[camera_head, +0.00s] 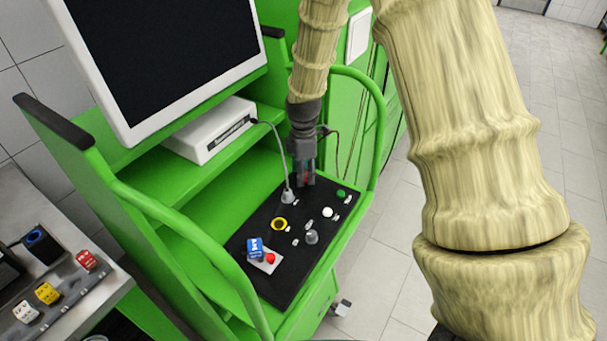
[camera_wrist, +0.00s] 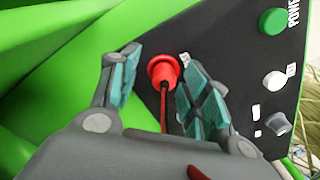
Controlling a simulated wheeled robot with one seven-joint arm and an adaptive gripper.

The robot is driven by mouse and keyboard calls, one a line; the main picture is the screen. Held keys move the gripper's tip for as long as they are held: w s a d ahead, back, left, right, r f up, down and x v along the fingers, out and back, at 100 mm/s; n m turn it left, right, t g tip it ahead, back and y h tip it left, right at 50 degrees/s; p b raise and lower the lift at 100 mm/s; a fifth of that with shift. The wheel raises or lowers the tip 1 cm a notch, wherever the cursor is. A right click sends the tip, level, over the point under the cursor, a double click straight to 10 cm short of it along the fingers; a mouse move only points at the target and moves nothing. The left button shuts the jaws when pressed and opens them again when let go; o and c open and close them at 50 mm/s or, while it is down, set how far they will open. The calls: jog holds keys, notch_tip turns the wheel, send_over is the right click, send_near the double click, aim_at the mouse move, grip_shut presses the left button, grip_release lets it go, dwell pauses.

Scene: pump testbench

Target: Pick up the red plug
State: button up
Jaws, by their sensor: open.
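The red plug (camera_wrist: 163,70) stands in the black control panel in the wrist view, with a red cable running from it toward my gripper's palm. My gripper (camera_wrist: 157,60) is open, with one teal-padded finger on each side of the plug. The right finger is close to the plug, and a wider gap shows on the left. Whether either finger touches it, I cannot tell. In the head view my gripper (camera_head: 304,180) points down at the far end of the panel (camera_head: 262,285), and its fingers mostly hide the plug.
A grey plug with a cable (camera_head: 288,196) stands just left of my gripper. The panel also bears a green button (camera_head: 341,194), a white button (camera_head: 327,212), a grey knob (camera_head: 311,237) and a yellow ring (camera_head: 279,224). Green rails (camera_head: 375,110) and a monitor (camera_head: 170,50) flank it.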

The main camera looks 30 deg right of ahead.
jog(key=shift+s, duration=0.35)
jog(key=shift+w, duration=0.15)
jog(key=shift+w+f, duration=0.1)
jog(key=c, duration=1)
jog(key=shift+r+b, duration=0.95)
jog(key=shift+r, duration=0.45)
jog(key=shift+s+r+b, duration=0.25)
jog(key=shift+r+b, duration=0.05)
jog(key=shift+r, duration=0.05)
jog(key=s+b, duration=0.1)
jog(key=s, duration=0.4)
jog(key=s+r+b, duration=0.1)
jog(key=s+b, duration=0.1)
jog(key=s, duration=0.3)
jog(key=s+b, duration=0.1)
jog(key=s, duration=0.4)
jog(key=shift+s+d+r+b, duration=0.15)
jog(key=shift+s+r+b, duration=0.15)
jog(key=shift+s+r, duration=0.05)
